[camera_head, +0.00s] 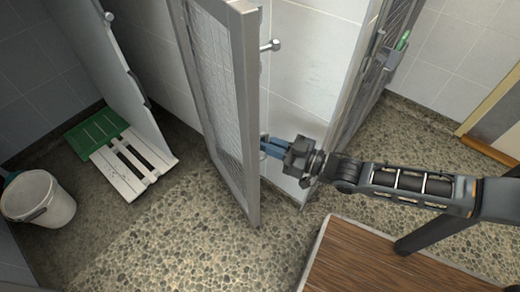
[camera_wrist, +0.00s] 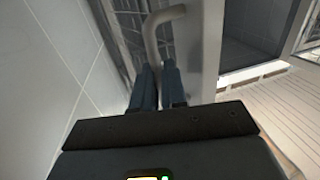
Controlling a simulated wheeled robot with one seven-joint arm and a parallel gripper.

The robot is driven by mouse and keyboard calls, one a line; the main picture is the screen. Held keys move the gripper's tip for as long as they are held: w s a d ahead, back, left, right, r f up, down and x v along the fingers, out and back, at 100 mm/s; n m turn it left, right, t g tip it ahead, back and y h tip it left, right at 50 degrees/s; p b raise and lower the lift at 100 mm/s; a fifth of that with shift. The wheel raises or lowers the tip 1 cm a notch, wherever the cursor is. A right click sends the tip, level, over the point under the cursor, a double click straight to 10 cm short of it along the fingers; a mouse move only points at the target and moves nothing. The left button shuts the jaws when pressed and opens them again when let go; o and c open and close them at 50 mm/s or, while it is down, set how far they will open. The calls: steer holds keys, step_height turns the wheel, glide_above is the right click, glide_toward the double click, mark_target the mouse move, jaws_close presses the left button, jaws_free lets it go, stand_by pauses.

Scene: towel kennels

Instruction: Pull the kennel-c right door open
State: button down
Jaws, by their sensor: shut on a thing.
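A grey-framed mesh door (camera_head: 247,110), which I take to be the kennel-c right door, stands out into the room in the middle of the head view, edge toward me. A peg-like metal fitting (camera_head: 271,45) sticks out of its frame higher up. My gripper (camera_head: 264,146) is at the right side of the door, at about mid-height. In the wrist view my two blue-grey fingers (camera_wrist: 158,75) are closed around the lower end of a bent metal handle (camera_wrist: 152,38) on the door. The grasp itself is partly hidden by the fingers.
A white bucket (camera_head: 38,203) and a white slatted board (camera_head: 130,167) with a green end lie left of the door. Another mesh door (camera_head: 365,75) stands at right. A brown wooden-topped surface (camera_head: 370,265) is at the front. Pebbled floor (camera_head: 190,250) is clear left of the door.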

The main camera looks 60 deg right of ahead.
steer(key=shift+d+r, duration=0.25)
steer(key=shift+d, duration=0.35)
steer(key=c, duration=1.2)
jaws_free()
steer(key=shift+f, duration=0.1)
steer(key=shift+s+p, duration=0.55)
steer(key=shift+s, duration=3.35)
